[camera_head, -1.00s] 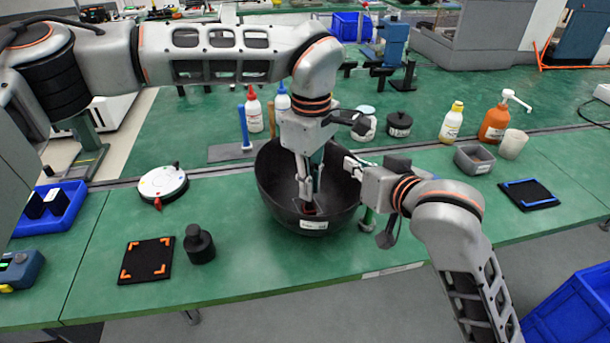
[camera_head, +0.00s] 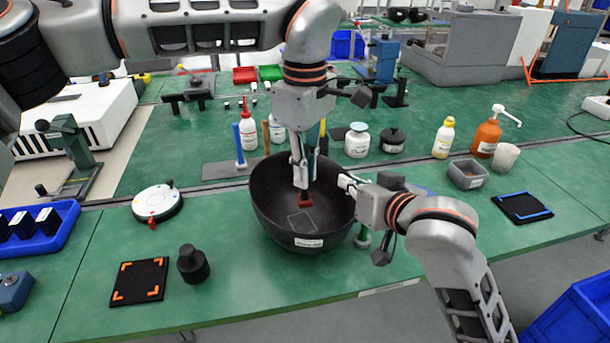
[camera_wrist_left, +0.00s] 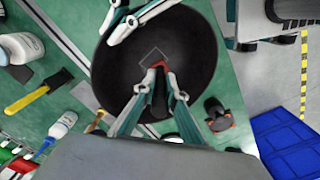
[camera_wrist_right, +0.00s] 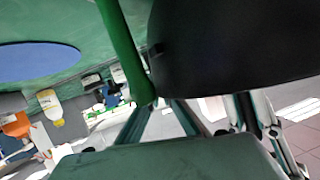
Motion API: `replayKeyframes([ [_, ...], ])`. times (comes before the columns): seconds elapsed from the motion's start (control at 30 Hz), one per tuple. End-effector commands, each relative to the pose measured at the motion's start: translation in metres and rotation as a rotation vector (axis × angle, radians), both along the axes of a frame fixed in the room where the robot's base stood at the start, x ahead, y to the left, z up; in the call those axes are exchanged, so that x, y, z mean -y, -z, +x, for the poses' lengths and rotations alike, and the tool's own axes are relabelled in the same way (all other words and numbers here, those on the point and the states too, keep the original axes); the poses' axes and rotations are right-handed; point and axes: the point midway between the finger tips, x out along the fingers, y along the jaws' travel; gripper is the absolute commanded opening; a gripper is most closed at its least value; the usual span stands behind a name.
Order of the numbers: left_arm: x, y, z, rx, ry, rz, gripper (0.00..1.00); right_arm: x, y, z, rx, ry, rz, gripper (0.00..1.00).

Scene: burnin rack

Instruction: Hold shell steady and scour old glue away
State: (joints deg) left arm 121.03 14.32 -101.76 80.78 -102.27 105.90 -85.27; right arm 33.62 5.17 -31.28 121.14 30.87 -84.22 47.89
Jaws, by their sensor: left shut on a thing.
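The shell is a large black bowl (camera_head: 270,215) on the green bench, with a white label on its near outer wall. A thin pale square outline, perhaps the old glue (camera_head: 300,222), shows on its inner surface. My left gripper (camera_head: 303,184) reaches down into the bowl, shut on a dark tool with a red end (camera_head: 305,200), which also shows in the left wrist view (camera_wrist_left: 158,85). The red end is beside the outline. My right gripper (camera_head: 346,183) is at the bowl's right rim, fingers close to the wall; its grip is unclear.
Bottles, jars and a blue-handled tool (camera_head: 238,145) stand behind the bowl. A white round device (camera_head: 157,203), a black weight (camera_head: 193,265) and an orange-cornered mat (camera_head: 139,281) lie left. A grey tray (camera_head: 468,174) and blue-edged mat (camera_head: 523,206) lie right.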

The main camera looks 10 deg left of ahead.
Motion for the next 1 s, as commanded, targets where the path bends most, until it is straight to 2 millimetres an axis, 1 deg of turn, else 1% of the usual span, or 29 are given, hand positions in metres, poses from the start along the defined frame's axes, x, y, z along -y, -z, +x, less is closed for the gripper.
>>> replayKeyframes([
  [0.37,0.000,0.000,0.000,0.000,0.000,0.000,0.00,0.000,-0.001,0.000,0.000,0.000,0.002,0.00],
  [0.4,0.000,0.000,0.000,0.000,0.000,0.000,0.00,0.000,-0.001,0.000,0.000,0.000,0.002,0.12],
  [0.43,0.000,0.000,0.000,0.000,0.000,0.000,0.00,0.000,-0.001,0.000,0.000,0.000,0.002,0.20],
  [0.47,0.000,0.000,0.000,0.000,0.000,0.000,0.00,0.000,-0.001,0.000,0.000,0.000,0.002,0.24],
  [0.83,0.000,0.000,0.000,0.000,-0.001,0.000,0.00,0.001,-0.001,-0.002,0.001,-0.001,0.001,0.24],
  [0.93,0.000,0.000,0.000,0.000,-0.001,0.000,0.00,0.004,-0.004,-0.008,0.000,-0.001,0.002,0.24],
  [1.0,0.000,0.000,0.000,0.000,-0.001,0.000,0.00,0.008,-0.008,-0.017,0.001,0.000,0.002,0.24],
])
